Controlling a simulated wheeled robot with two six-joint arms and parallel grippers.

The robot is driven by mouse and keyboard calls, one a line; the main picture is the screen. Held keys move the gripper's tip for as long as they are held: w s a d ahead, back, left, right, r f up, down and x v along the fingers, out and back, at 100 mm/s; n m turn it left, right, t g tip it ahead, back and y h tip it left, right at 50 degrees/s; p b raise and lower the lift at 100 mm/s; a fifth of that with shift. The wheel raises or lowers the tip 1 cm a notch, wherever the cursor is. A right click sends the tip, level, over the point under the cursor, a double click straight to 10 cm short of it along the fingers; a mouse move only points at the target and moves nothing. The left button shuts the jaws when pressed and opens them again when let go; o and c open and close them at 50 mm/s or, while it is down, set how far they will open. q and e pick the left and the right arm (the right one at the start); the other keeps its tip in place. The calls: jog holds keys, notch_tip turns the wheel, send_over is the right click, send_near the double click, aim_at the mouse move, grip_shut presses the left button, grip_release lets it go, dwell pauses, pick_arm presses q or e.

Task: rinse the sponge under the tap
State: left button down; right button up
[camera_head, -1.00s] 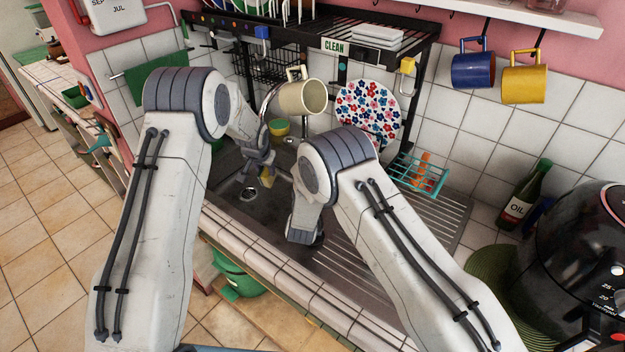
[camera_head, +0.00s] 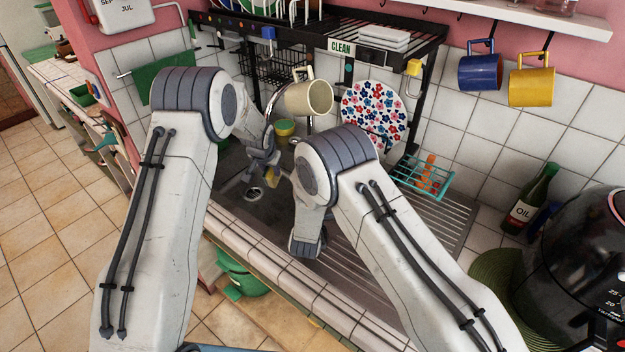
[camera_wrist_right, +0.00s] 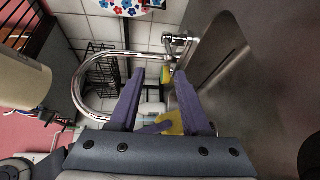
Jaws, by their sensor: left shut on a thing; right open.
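The sponge is yellow and mostly hidden in the head view (camera_head: 273,172). My left gripper (camera_head: 264,162) is shut on it, above the dark sink. A yellow piece of the sponge also shows near the base of my right fingers in the right wrist view (camera_wrist_right: 173,123). The chrome tap (camera_wrist_right: 180,40) has a curved spout (camera_wrist_right: 78,92), which is partly hidden behind my left arm and the mug in the head view. I see no water stream. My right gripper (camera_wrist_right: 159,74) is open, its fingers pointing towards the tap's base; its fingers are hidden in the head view.
A beige mug (camera_head: 309,97) hangs close to the tap. A yellow-green object (camera_head: 285,129) stands behind the sink. A black rack (camera_head: 300,35) overhangs it, with a floral plate (camera_head: 374,112) below. A teal basket (camera_head: 422,177) is at the right. The ribbed drainboard (camera_head: 440,222) is clear.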

jog(key=shift+w, duration=0.1)
jog(key=c, duration=0.7)
jog(key=w+m+g, duration=0.1)
jog(key=w+m, duration=0.1)
jog(key=m, duration=0.1)
jog(key=w+d+m+g, duration=0.1)
jog(key=w+m+g, duration=0.1)
jog(key=w+m, duration=0.1)
jog(key=w+d+f+m+g+y, duration=0.1)
jog(key=w+m+g, duration=0.1)
jog(key=w+m, duration=0.1)
jog(key=shift+w+d+m, duration=0.1)
jog(key=shift+d+m, duration=0.1)
jog(key=shift+m, duration=0.4)
grip_shut()
jog(key=w+d+r+m+g+y, duration=0.1)
jog(key=d+r+m+g+y, duration=0.3)
jog(key=r+m+g, duration=0.45)
jog(key=w+a+f+m+t, duration=0.1)
jog(key=w+a+f+t, duration=0.2)
jog(key=f, duration=0.6)
jog(key=shift+w+a, duration=0.35)
jog(key=shift+w, duration=0.8)
